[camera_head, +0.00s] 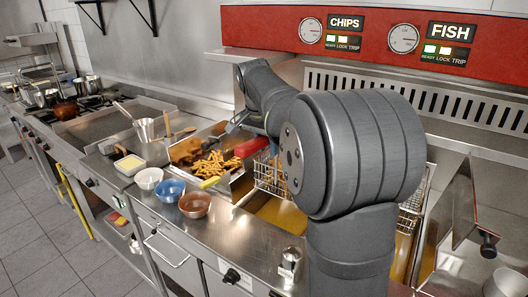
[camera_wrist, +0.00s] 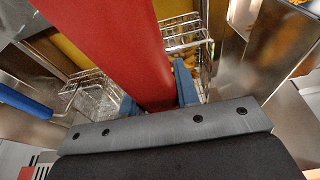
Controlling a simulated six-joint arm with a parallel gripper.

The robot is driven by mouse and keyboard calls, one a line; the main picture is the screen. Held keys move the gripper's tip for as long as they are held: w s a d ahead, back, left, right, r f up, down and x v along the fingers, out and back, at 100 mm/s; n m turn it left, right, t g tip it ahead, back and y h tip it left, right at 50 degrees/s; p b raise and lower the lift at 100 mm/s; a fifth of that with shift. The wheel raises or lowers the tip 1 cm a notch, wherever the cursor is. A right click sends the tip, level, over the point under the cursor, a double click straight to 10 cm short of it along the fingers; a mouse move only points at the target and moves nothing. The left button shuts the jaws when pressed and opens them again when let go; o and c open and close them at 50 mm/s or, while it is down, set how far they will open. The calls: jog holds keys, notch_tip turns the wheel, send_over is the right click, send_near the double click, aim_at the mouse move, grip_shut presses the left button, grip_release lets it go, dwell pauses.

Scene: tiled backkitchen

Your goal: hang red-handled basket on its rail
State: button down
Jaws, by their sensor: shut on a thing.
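The red handle (camera_head: 252,147) of the basket points left in the head view. Its wire basket (camera_head: 269,176) shows partly beside my arm, over or in the fryer's golden oil (camera_head: 282,216); I cannot tell its exact height. In the wrist view the red handle (camera_wrist: 118,48) runs between the blue fingers of my gripper (camera_wrist: 158,98), which is shut on it. The wire basket (camera_wrist: 180,28) lies beyond, with golden pieces behind the mesh. In the head view my gripper (camera_head: 238,124) is small and partly hidden. My arm hides much of the fryer, and I cannot make out the rail.
A second wire basket shows in the wrist view (camera_wrist: 92,98), near a blue handle (camera_wrist: 24,103). A tray of chips (camera_head: 238,183) stands left of the fryer. A blue bowl (camera_head: 170,190), a brown bowl (camera_head: 194,205) and a white bowl (camera_head: 149,178) line the front counter.

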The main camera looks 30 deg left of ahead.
jog(key=shift+w+r, duration=0.25)
jog(key=shift+w, duration=0.25)
jog(key=shift+w+r, duration=0.25)
jog(key=shift+w, duration=0.2)
jog(key=w, duration=1.1)
jog(key=shift+w, duration=0.15)
jog(key=shift+f, duration=0.3)
jog(key=shift+f, duration=1.75)
jog(key=shift+f, duration=0.55)
